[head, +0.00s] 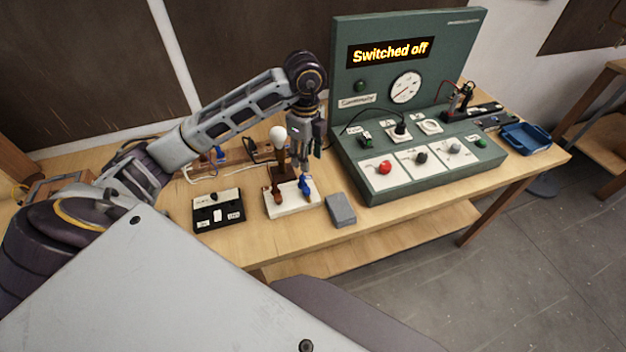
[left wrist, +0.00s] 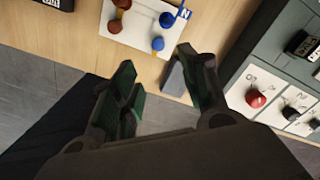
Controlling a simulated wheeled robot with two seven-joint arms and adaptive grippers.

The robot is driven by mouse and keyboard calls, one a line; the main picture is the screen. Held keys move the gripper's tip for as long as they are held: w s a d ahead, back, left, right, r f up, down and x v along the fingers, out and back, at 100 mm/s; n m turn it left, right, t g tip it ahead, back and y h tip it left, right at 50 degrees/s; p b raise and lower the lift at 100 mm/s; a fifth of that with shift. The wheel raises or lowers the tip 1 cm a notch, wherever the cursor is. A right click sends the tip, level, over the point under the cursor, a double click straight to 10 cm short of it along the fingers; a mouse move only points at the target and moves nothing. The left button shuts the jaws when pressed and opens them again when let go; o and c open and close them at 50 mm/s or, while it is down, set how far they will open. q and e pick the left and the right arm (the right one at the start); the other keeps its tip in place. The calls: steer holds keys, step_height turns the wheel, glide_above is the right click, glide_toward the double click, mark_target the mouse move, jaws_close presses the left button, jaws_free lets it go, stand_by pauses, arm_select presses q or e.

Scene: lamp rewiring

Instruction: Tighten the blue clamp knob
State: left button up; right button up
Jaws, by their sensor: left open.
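The blue clamp knob (head: 304,187) is at the right side of a white lamp base (head: 284,209) on the bench. In the left wrist view, two round blue parts (left wrist: 158,44) (left wrist: 167,19) sit close together near a blue N tag (left wrist: 184,13); I cannot tell which is the knob. Brown parts (left wrist: 116,26) are to their left. My left gripper (head: 310,165) points down above the knob, apart from it. In the left wrist view, its open, empty fingers (left wrist: 156,65) point towards the blue parts. My right gripper is not in view.
A white bulb (head: 278,136) stands on the lamp base. A grey block (head: 341,209) lies to its right, a black switch box (head: 218,211) to its left. The green test panel (head: 440,172), reading "Switched off", stands further right. A blue tray (head: 525,137) is at the far right.

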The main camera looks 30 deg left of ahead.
mark_target(307, 189)
arm_select(q)
steer(key=f+p, duration=0.1)
steer(key=f, duration=1.2)
steer(key=shift+s+f+p, duration=0.2)
steer(key=shift+f+p, duration=0.1)
steer(key=shift+p, duration=0.1)
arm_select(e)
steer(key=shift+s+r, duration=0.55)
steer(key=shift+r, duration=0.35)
arm_select(q)
jaws_close()
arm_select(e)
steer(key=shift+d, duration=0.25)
